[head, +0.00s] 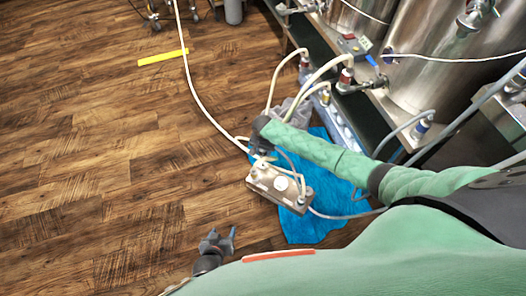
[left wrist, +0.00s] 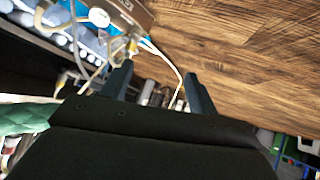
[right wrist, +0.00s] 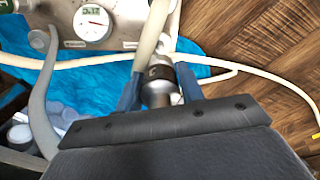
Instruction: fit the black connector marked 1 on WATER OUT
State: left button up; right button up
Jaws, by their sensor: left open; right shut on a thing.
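My right gripper (right wrist: 158,92) is shut on a grey metal connector (right wrist: 160,72) with a black collar and a pale hose. No number on it is readable. In the head view, my right gripper (head: 261,152) is just above the far left end of the pale box (head: 270,187). The box has a round gauge, which shows in the right wrist view (right wrist: 92,22). I cannot read which port is WATER OUT, nor tell whether the held connector touches a port. My left gripper (head: 226,238) is open and empty, near the box's front left, above the floor.
A blue cloth (head: 325,222) lies under and beside the box. Pale hoses (head: 205,108) loop from it across the floor and to the steel tanks (head: 425,60).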

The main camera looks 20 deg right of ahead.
jog(key=shift+f+b, duration=0.45)
jog(key=shift+b, duration=0.05)
jog(key=shift+f+b, duration=0.5)
jog(key=shift+b, duration=0.1)
jog(key=shift+f+b, duration=0.25)
jog(key=shift+b, duration=0.05)
pick_arm(q)
jog(key=w+d+r+t+h, duration=0.1)
jog(key=w+r+t, duration=0.45)
jog(key=r, duration=0.65)
jog(key=w+r+t+h, duration=0.1)
jog(key=w+r+t, duration=0.4)
jog(key=r, duration=0.7)
pick_arm(e)
jog(key=shift+f+b, duration=0.25)
jog(key=shift+b, duration=0.05)
jog(key=shift+f, duration=0.15)
jog(key=shift+f+b, duration=0.2)
jog(key=shift+b, duration=0.25)
jog(key=shift+f, duration=0.2)
jog(key=shift+f+b, duration=0.2)
jog(key=shift+b, duration=0.25)
pick_arm(q)
notch_tip(320, 180, up, 23)
jog(key=s+a+t+h, duration=0.2)
jog(key=t, duration=0.5)
jog(key=shift+s+m, duration=0.4)
pick_arm(e)
jog(key=shift+f, duration=1.05)
